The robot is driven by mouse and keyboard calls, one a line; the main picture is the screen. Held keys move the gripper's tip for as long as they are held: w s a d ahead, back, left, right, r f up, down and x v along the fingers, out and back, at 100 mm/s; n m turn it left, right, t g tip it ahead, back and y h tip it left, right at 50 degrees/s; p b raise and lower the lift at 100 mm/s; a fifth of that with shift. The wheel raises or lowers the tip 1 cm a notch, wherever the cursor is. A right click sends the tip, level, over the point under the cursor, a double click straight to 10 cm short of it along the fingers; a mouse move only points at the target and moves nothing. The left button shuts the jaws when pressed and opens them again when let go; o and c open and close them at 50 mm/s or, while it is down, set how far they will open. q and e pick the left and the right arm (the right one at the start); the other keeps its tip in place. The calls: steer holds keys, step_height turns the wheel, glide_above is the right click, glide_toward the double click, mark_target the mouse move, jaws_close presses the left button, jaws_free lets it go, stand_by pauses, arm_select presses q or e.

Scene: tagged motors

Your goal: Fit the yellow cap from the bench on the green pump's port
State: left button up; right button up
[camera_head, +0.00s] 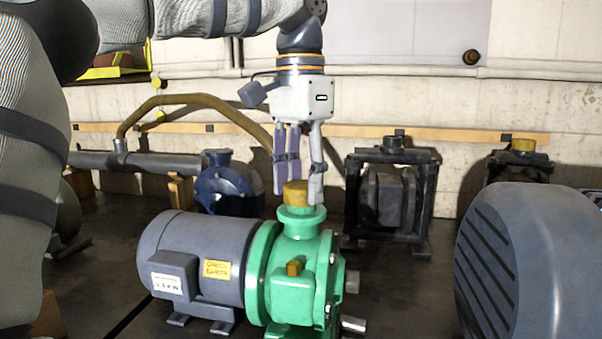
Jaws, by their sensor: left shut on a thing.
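The green pump (301,256) stands on the bench in the middle, joined to a grey motor (200,250). Its round port (300,218) faces up. The yellow cap (295,194) is right at the top of the port, upright and lined up with it. I cannot tell whether it is seated or just above the rim. My left gripper (299,196) points straight down from above and is shut on the cap, its fingers around the cap's sides. My right gripper is not in view.
A large grey ribbed motor (540,260) stands close at the right. A dark framed pump (393,195) and another unit with a yellow top (523,145) are behind. A blue pump (225,185) with a brown hose (200,100) is at the back left.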

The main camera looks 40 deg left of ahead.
arm_select(q)
steer(key=shift+f, duration=0.7)
steer(key=o, duration=0.8)
steer(key=shift+r, duration=0.1)
steer(key=shift+r, duration=2.95)
steer(key=shift+f, duration=0.1)
